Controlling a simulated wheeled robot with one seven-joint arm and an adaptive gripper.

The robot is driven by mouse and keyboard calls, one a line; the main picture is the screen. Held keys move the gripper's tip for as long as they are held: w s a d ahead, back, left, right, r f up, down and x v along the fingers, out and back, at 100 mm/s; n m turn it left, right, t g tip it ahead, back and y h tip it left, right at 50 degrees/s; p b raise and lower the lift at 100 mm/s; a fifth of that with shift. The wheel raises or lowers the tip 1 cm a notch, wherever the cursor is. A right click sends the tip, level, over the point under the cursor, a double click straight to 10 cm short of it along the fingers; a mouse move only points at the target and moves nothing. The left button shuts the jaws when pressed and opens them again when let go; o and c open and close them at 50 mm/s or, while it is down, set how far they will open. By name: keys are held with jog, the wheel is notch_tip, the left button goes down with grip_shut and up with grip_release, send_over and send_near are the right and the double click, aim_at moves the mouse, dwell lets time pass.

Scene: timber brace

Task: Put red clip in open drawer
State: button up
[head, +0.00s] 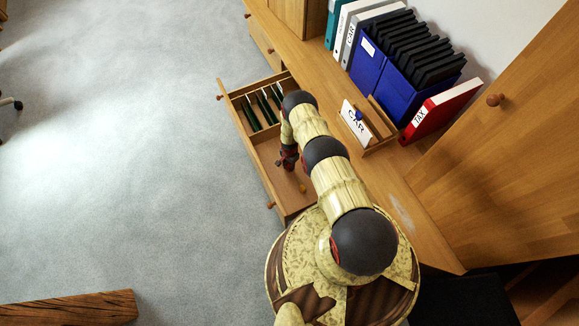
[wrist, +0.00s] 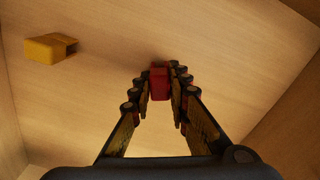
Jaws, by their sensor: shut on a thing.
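The open drawer (head: 262,168) is a light wooden drawer pulled out from the cabinet, seen in the head view. My gripper (head: 288,160) is over the drawer's front compartment, partly hidden by my arm. In the wrist view my gripper (wrist: 160,85) is shut on the red clip (wrist: 159,82), a small red block between the fingertips. The wooden drawer bottom (wrist: 220,50) lies behind the clip. I cannot tell whether the clip touches it.
A yellow clip (wrist: 48,48) lies on the drawer bottom, also seen in the head view (head: 302,187). Dark green files (head: 262,108) fill the drawer's other compartment. The cabinet top holds blue boxes (head: 392,80), a red TAX binder (head: 440,110) and a wooden holder (head: 378,125).

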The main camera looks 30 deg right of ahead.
jog(key=shift+f, duration=0.15)
jog(key=o, duration=0.9)
jog(key=shift+c, duration=0.2)
jog(key=shift+o, duration=0.2)
